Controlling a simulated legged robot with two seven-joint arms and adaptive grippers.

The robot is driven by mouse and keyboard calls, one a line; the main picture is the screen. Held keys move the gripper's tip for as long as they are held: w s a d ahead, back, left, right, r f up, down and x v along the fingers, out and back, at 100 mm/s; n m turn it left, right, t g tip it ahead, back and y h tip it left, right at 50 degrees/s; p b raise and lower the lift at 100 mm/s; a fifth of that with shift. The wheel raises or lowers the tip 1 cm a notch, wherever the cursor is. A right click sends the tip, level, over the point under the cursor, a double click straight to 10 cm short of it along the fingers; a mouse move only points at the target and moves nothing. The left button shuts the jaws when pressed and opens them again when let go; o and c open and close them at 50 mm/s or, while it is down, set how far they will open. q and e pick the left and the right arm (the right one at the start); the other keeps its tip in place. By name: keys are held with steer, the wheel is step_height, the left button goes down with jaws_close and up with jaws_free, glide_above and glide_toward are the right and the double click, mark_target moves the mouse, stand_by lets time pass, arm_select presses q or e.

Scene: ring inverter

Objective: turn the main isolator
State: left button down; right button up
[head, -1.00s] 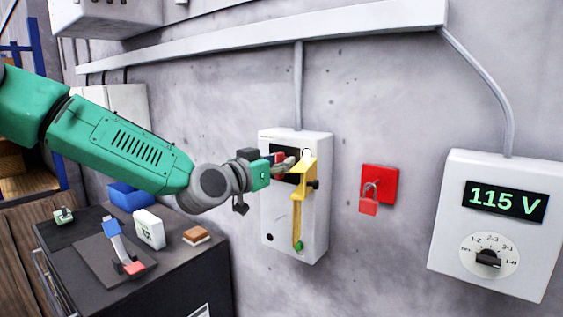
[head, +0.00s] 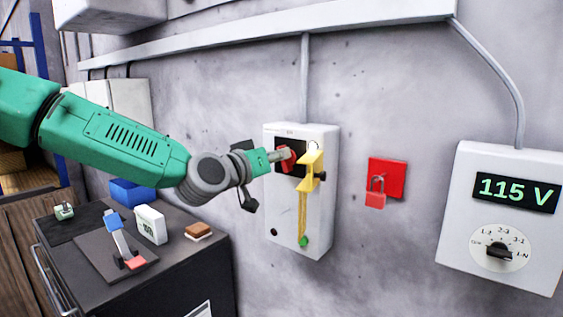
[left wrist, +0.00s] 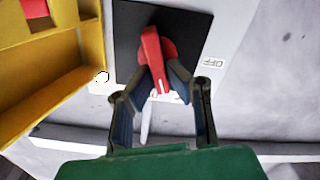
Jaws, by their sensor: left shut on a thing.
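The main isolator is a white wall box (head: 317,238) with a black plate and a red rotary handle (head: 286,159). In the left wrist view the red handle (left wrist: 153,60) sits on the black plate (left wrist: 190,25), with an "OFF" label (left wrist: 213,62) to its right. My left gripper (head: 275,157) reaches the handle from the left. In the left wrist view its fingers (left wrist: 160,80) are shut on the handle's lower end. A yellow bracket (head: 311,163) stands on the box to the right of the handle. My right gripper is not in view.
A red padlock (head: 376,193) hangs on a red plate right of the box. A meter (head: 516,188) reading 115 V is at far right. A dark cabinet (head: 190,265) at lower left carries a blue box, a white device and a brown block.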

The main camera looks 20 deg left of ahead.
arm_select(q)
steer(key=shift+w+a+f+n+b, duration=0.1)
steer(key=shift+a+f+n+b, duration=0.1)
steer(key=shift+n+b, duration=1.6)
steer(key=shift+w+a+f+n+b, duration=0.2)
steer(key=shift+n+b, duration=0.55)
steer(key=shift+n, duration=2.05)
steer(key=shift+a+f+n+b, duration=0.1)
steer(key=shift+a+n+b, duration=0.15)
steer(key=shift+n+b, duration=1.55)
steer(key=shift+n+p, duration=0.5)
steer(key=shift+n, duration=0.2)
steer(key=c, duration=1.6)
jaws_free()
steer(key=shift+f, duration=0.1)
steer(key=shift+a+f, duration=0.1)
steer(key=shift+a, duration=0.05)
